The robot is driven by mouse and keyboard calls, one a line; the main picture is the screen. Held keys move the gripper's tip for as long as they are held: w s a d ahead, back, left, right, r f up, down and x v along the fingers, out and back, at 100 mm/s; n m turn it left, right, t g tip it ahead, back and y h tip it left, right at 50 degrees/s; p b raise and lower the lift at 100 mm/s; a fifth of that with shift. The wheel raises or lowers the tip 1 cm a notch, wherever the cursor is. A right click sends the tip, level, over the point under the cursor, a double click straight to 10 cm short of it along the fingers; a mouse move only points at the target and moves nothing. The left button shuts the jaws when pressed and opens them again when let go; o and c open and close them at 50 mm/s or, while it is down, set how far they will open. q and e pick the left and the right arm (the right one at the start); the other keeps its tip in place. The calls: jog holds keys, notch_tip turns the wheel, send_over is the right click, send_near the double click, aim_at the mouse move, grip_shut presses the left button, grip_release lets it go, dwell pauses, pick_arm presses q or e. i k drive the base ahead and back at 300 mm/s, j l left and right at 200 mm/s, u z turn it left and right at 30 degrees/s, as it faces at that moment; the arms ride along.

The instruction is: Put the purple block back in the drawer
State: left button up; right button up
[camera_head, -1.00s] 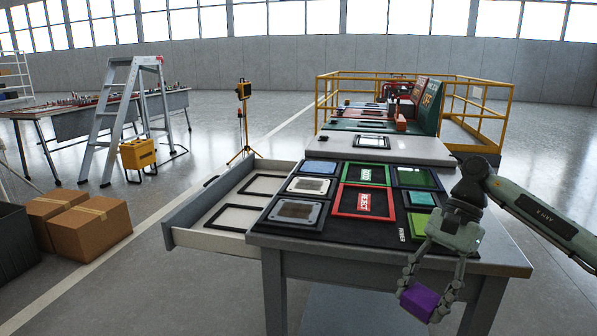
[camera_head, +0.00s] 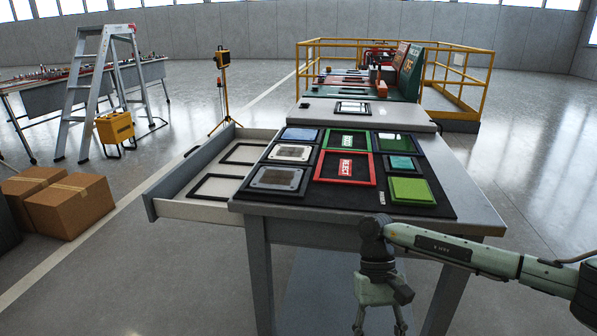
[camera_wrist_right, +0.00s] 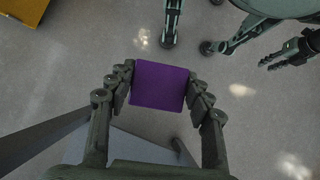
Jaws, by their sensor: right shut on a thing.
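The purple block (camera_wrist_right: 160,86) is held between the fingers of my right gripper (camera_wrist_right: 158,90) in the right wrist view, above the grey floor. In the head view my right gripper (camera_head: 381,318) hangs low in front of the table, and its fingertips and the block are cut off by the bottom edge. The open drawer (camera_head: 205,211) sticks out from the table's left side, to the left of my right gripper. Two dark frames lie in it.
The table (camera_head: 455,190) carries a dark mat (camera_head: 345,199) with several framed coloured panels. A pale box (camera_head: 365,118) lies behind it. Cardboard boxes (camera_head: 70,205) and a stepladder (camera_head: 88,90) stand left. Floor between them and the drawer is clear.

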aim_at(219, 188)
jog(key=i+j+u, duration=0.1)
jog(key=u, duration=1)
jog(key=i+u, duration=0.4)
jog(key=i, duration=0.15)
jog(key=i+u, duration=0.35)
jog(key=i, duration=0.2)
jog(key=i+j+u, duration=0.1)
jog(key=i, duration=1.15)
jog(key=i+l+z, duration=0.1)
jog(key=i+z, duration=0.6)
jog(key=i+j+z, duration=0.1)
jog(key=i+z, duration=0.75)
jog(key=i+j+z, duration=0.15)
jog(key=i+z, duration=0.35)
jog(key=k, duration=0.05)
